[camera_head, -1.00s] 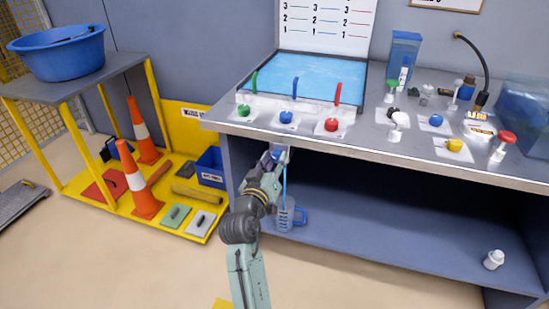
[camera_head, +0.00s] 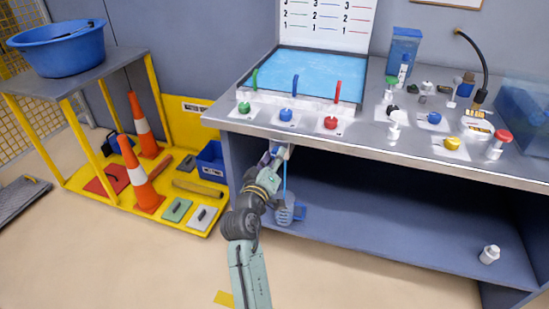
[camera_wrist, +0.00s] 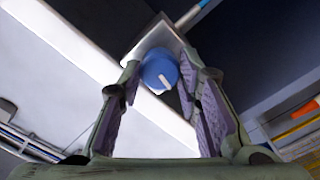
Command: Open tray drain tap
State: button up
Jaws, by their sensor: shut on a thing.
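The tray drain tap has a round blue knob (camera_wrist: 160,70) with a white mark, below a pale square plate. My gripper (camera_wrist: 160,80) has one finger on each side of the knob and is shut on it. In the head view my gripper (camera_head: 277,155) is under the front edge of the bench, below the blue-filled tray (camera_head: 320,73). The tap is mostly hidden there. A thin blue line (camera_head: 285,178), a tube or a stream, runs down to a clear jug (camera_head: 284,213) with a blue handle on the lower shelf.
Green, blue and red knobs stand on the bench top (camera_head: 360,139) before the tray. A white bottle (camera_head: 489,254) stands on the lower shelf (camera_head: 390,245). At left are orange cones (camera_head: 140,180), a blue bin (camera_head: 211,163) and a rack with a blue tub (camera_head: 60,50).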

jog(key=shift+r, duration=0.1)
jog(key=o, duration=1.1)
jog(key=shift+o, duration=0.2)
jog(key=v, duration=1.2)
